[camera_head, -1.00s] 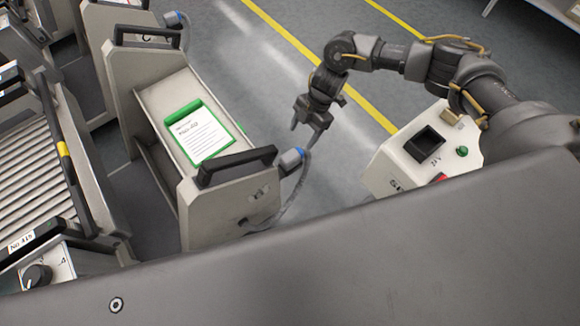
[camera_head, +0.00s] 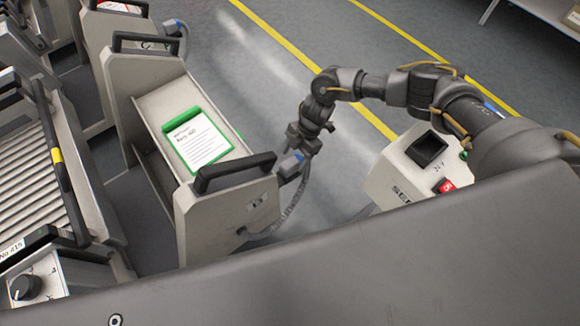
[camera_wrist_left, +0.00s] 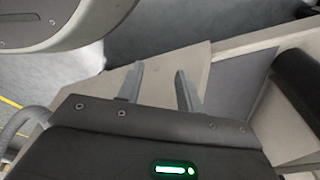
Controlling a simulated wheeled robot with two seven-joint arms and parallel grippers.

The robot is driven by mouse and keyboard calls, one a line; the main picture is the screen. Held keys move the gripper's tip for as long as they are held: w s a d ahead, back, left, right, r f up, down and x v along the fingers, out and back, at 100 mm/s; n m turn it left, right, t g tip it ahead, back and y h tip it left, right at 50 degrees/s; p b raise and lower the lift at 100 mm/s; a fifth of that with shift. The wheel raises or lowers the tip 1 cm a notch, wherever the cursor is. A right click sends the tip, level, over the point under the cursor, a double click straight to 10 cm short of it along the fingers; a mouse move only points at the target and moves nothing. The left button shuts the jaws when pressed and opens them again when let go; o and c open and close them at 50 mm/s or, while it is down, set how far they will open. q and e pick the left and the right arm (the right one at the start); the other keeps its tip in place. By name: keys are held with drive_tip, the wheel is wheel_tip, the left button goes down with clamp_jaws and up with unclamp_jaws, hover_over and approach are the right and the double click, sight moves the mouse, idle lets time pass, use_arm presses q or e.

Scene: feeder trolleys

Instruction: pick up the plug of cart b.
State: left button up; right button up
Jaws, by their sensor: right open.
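The nearest cart (camera_head: 215,225) is a beige trolley with black handles; I cannot read its letter, so I cannot confirm that it is cart b.
A green-framed sheet (camera_head: 198,140) lies on the cart's shelf. A beige 24 V box (camera_head: 400,180) with a dark socket and red switch stands right of the cart. A roller conveyor (camera_head: 30,165) is at left, and another cart (camera_head: 95,50) stands behind. Yellow-lined floor is clear beyond.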

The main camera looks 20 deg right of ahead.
sight(293, 161)
drive_tip(key=x, duration=0.3)
drive_tip(key=shift+s+a, duration=0.1)
drive_tip(key=shift+a+f, duration=0.1)
drive_tip(key=shift+f, duration=0.35)
drive_tip(key=shift+c, duration=0.6)
drive_tip(key=c, duration=0.5)
use_arm(q)
drive_tip(key=shift+w+d+r, duration=0.1)
drive_tip(key=shift+d+r, duration=0.1)
drive_tip(key=shift+r, duration=0.2)
use_arm(e)
drive_tip(key=c, duration=0.8)
use_arm(q)
drive_tip(key=shift+w, duration=0.1)
drive_tip(key=shift+w, duration=0.1)
